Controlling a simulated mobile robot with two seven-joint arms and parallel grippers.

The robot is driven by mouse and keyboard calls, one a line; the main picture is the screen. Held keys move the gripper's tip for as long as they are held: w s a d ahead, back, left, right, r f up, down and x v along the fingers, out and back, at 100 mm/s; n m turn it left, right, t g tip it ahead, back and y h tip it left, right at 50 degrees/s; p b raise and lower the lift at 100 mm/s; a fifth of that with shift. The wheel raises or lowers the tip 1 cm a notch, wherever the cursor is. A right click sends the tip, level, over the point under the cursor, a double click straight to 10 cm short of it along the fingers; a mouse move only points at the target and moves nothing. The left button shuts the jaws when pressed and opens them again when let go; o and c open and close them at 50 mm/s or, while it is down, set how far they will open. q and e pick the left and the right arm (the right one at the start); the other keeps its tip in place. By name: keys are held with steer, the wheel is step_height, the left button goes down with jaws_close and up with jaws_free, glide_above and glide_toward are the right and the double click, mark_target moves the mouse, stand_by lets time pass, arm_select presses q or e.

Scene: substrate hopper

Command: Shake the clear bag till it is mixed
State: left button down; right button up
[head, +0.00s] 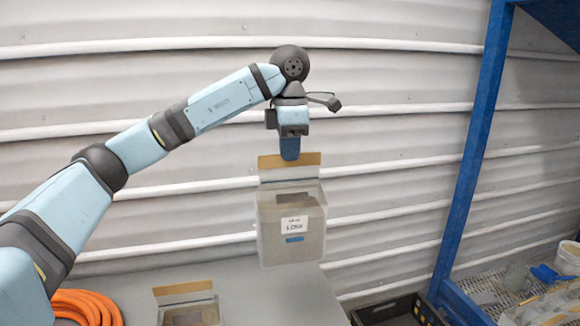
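The clear bag (264,222) hangs upright in the head view, above the grey table. It has a tan strip along its top edge, a white label that seems to read "LOW" and a small blue mark below it. Grey-beige material fills much of it, with a darker brown patch near the top. My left gripper (290,155) points down, with its blue fingers at the middle of the tan strip. It is shut on the bag's top edge. My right gripper is not in view.
A second clear bag with a tan strip (184,288) is on the grey table (255,300), cut off below. An orange hose (85,308) lies at left. A black crate (395,310) and blue post (470,160) stand right. A ribbed wall (400,130) is behind.

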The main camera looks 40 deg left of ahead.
mark_target(290, 186)
arm_select(q)
steer(key=shift+w+a+f, duration=0.1)
steer(key=shift+f, duration=3.5)
steer(key=shift+r, duration=0.1)
